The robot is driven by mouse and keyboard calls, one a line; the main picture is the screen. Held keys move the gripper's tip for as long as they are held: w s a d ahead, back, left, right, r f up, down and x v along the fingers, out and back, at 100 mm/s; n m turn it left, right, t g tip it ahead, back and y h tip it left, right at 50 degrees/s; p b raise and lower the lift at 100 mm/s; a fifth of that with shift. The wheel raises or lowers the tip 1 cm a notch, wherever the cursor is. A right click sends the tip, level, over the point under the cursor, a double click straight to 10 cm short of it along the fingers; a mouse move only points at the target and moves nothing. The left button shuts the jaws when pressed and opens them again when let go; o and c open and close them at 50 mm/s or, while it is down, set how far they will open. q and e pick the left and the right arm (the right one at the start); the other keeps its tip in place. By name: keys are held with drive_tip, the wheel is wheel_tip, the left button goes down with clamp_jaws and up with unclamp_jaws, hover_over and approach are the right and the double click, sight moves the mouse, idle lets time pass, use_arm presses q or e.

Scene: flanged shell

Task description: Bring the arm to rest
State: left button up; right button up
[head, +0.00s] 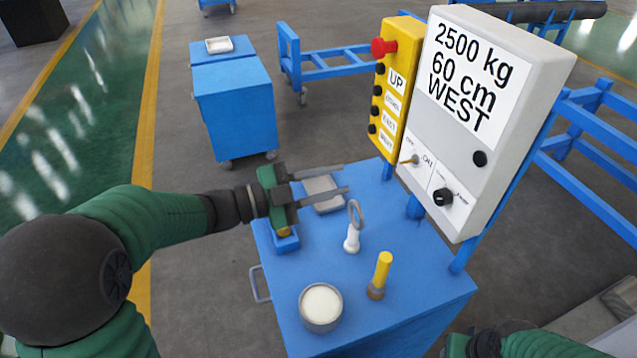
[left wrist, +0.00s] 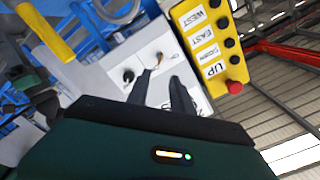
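My left arm reaches in from the left of the head view. Its gripper (head: 345,178) is over the far left part of a blue cart top (head: 405,275), with its two fingers apart and nothing seen between them. In the left wrist view the fingers (left wrist: 164,75) are also apart, with a white control box (left wrist: 150,58) behind them. Part of my right arm (head: 525,343) shows at the bottom right of the head view; its fingers are not visible.
On the cart are a grey tray (head: 323,195), a white ringed fitting (head: 352,240), a yellow-handled tool (head: 382,270) and a round pot (head: 321,307). A yellow button panel (head: 395,85) and the labelled control box (head: 480,110) stand at its right. Open floor lies left.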

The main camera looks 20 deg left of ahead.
use_arm(q)
drive_tip(key=v, duration=0.3)
drive_tip(key=shift+w, duration=0.1)
